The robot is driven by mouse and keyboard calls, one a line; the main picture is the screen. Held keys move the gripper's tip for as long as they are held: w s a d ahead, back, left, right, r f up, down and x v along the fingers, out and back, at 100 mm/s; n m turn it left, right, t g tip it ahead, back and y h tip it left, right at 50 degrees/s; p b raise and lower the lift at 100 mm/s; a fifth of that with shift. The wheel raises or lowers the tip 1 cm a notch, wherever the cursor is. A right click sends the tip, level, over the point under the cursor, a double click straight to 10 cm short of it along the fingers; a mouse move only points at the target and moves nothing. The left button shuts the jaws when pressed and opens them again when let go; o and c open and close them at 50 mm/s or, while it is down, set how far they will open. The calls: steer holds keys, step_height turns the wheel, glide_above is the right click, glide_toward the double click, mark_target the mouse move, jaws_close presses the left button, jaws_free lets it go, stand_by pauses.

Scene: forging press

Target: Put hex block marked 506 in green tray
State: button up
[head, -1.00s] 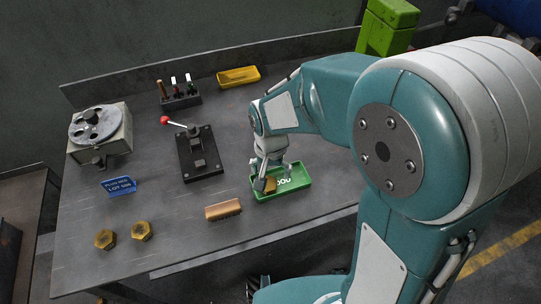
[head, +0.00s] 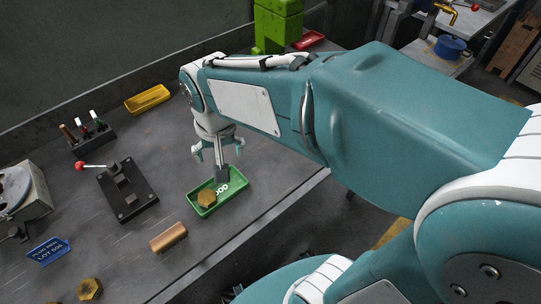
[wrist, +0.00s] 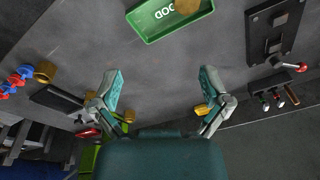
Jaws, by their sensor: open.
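A brass hex block (head: 207,198) lies inside the green tray (head: 236,191), at its left end. Any number on it is too small to read. In the wrist view, the tray (wrist: 143,32) and part of the block (wrist: 187,5) show at the top edge. My gripper (head: 218,160) is open and empty above and behind the tray, apart from the block. Its spread fingers (wrist: 162,90) have only bare bench between them in the wrist view. Another brass hex block (head: 90,288) lies on the bench at the lower left, its marking unreadable.
A blue card reading LOT 506 (head: 48,251) stands at left. A brown brush or block (head: 169,237) lies left of the tray. A lever fixture (head: 127,190) with a red knob, a tool rack (head: 91,137) and a yellow tray (head: 148,100) are beyond.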

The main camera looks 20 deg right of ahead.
steer(key=s+d+r+n+t, duration=0.2)
steer(key=s+d+r+t, duration=0.2)
steer(key=s+d, duration=0.4)
steer(key=shift+s+r, duration=0.4)
steer(key=shift+s, duration=0.3)
steer(key=shift+d, duration=0.1)
stand_by(0.4)
